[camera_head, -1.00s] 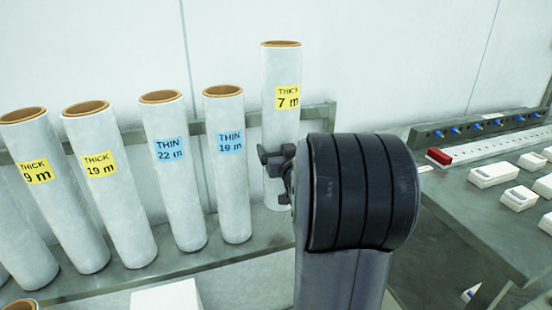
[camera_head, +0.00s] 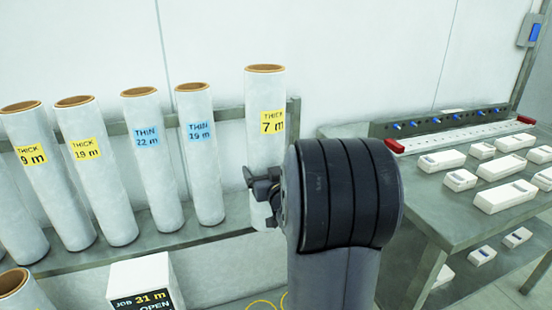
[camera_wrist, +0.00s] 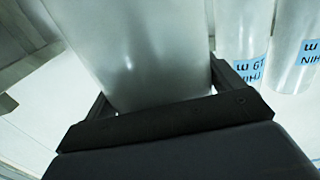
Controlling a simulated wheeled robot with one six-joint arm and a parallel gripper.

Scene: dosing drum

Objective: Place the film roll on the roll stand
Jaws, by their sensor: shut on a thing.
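My gripper (camera_head: 262,190) is shut around a pale film roll (camera_head: 264,92) with a brown core and a yellow label reading "THICK 7 m". The roll is upright, at the right end of the row of rolls, and its top is higher than theirs. In the wrist view the same roll (camera_wrist: 130,50) fills the space between the two fingers (camera_wrist: 163,95). My dark wrist hides part of the roll's lower right side in the head view, and its lower end is hard to make out. I cannot tell which thing is the roll stand.
Several labelled rolls (camera_head: 150,165) lean on a grey rack (camera_head: 230,228) at left. At right, a grey bench (camera_head: 430,205) carries white devices (camera_head: 505,195) and a red-ended strip (camera_head: 460,133).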

